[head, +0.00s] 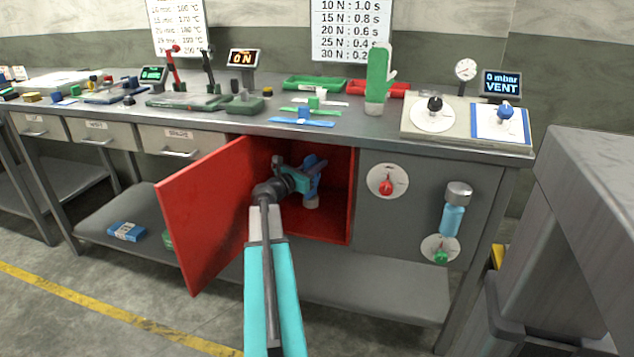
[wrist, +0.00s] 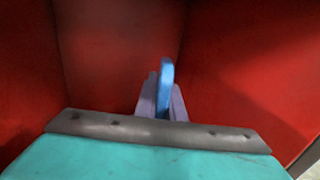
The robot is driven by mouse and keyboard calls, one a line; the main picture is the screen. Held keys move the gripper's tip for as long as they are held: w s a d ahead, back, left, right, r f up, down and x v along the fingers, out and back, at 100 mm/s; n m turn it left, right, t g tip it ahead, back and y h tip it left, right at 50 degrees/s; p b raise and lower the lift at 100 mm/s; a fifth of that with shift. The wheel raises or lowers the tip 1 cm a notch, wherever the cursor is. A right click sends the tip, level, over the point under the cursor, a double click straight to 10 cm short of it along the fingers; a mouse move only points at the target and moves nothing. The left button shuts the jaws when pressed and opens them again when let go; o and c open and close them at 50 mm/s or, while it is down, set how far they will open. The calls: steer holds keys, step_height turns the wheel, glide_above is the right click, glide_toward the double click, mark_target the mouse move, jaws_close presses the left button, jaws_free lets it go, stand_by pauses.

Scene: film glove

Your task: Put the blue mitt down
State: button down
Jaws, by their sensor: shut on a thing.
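The blue mitt (head: 313,184) is inside the open red cupboard (head: 336,185) under the bench, with its pale lower end downward. My gripper (head: 309,170) reaches into the cupboard and is shut on the mitt. In the wrist view, the mitt's blue edge (wrist: 167,78) shows between the two purple-grey fingers (wrist: 160,103). Most of the mitt is hidden there. The mitt looks roughly upright in the head view. I cannot tell whether its lower end touches the cupboard floor.
The red cupboard door (head: 205,215) stands open to the left of my arm. A green mitt (head: 378,78) stands upright on the bench top (head: 350,122). Red walls surround the gripper closely.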

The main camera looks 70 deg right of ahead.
mark_target(316, 179)
stand_by(0.3)
step_height(316, 179, down, 5)
steer(key=shift+r+b, duration=0.1)
steer(key=shift+b, duration=0.9)
steer(key=shift+d, duration=0.2)
steer(key=shift+f, duration=0.25)
steer(key=c, duration=1.8)
jaws_free()
steer(key=shift+c, duration=0.2)
